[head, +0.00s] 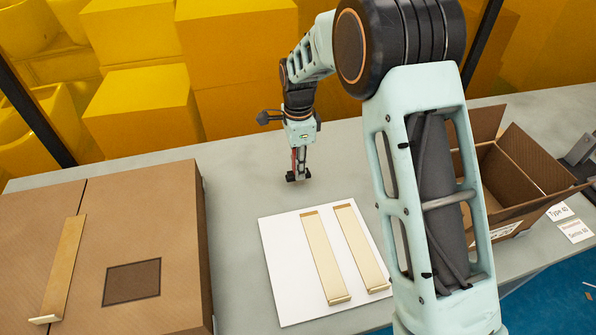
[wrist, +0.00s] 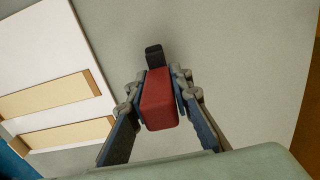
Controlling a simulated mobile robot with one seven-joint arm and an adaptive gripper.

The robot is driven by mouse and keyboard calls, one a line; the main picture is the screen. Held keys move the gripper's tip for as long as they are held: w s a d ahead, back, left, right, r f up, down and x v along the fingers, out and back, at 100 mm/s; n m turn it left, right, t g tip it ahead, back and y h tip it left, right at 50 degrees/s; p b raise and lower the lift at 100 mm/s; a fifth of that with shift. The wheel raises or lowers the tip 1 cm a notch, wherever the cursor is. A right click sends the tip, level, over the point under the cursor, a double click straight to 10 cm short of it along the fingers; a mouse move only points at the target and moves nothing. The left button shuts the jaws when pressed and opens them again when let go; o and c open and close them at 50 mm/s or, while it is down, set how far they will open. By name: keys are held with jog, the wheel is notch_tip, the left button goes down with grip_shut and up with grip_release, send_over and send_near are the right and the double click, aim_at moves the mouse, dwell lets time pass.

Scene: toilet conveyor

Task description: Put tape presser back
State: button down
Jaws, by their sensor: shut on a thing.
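The tape presser (wrist: 158,105) shows as a red block with a black end in the wrist view. My gripper (wrist: 157,86) is shut on its red part, one finger on each side. In the head view my gripper (head: 298,160) points down over the grey table, behind the white board. A little red shows between the fingers there, and the black end (head: 297,177) is lowest, at or just above the table; I cannot tell whether it touches.
The white board (head: 283,268) carries two beige strips (head: 325,255). A closed cardboard box (head: 180,240) with another beige strip (head: 66,262) stands left. An open cardboard box (head: 510,170) and small label cards (head: 575,230) are at right. The table around my gripper is clear.

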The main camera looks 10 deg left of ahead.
jog(key=shift+f, duration=1.1)
jog(key=shift+f, duration=0.2)
jog(key=c, duration=1.7)
grip_release()
jog(key=shift+s, duration=0.1)
jog(key=shift+c, duration=0.2)
notch_tip(320, 180, up, 12)
jog(key=shift+r, duration=0.25)
